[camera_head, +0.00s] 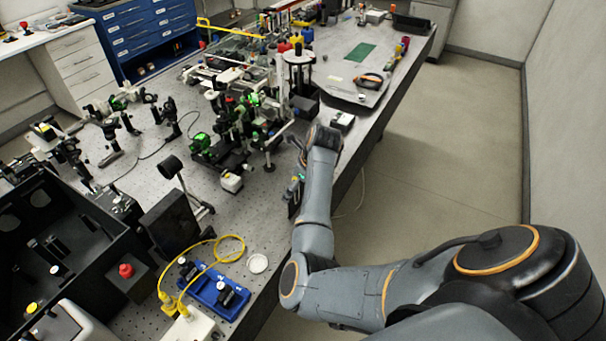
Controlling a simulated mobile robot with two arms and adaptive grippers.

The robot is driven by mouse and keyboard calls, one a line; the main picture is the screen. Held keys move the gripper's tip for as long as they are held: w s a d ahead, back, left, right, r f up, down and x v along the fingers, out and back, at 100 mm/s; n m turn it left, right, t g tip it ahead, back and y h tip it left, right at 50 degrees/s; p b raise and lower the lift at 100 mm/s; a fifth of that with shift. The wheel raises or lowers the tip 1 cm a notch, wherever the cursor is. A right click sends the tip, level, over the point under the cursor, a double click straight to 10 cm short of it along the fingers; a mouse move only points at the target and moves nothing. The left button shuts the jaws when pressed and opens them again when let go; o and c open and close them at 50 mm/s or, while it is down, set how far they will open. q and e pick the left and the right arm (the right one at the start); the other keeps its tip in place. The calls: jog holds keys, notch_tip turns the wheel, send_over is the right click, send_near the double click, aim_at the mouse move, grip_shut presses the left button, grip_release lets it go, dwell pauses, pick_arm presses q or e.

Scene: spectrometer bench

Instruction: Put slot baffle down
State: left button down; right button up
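My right arm comes in from the right and reaches up along the bench's right edge. Its wrist ends beside the crowded optics in the middle of the bench (235,215). The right gripper's fingers cannot be made out there, and whether they hold anything does not show. My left gripper is not in view. I cannot single out the slot baffle; it may be hidden by the wrist or be too small to tell among the dark mounts. A dark upright piece with a small green light (295,197) stands beside my forearm at the bench edge.
A black open box (105,225) fills the left front. A blue tray (217,291) with a yellow cable (232,238) lies at the front, near a white round lid (258,263). Dense optics (240,125) crowd the middle. A green mat (360,52) lies far back.

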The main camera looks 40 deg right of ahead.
jog(key=b+v, duration=0.2)
jog(key=v, duration=0.8)
jog(key=shift+a, duration=0.1)
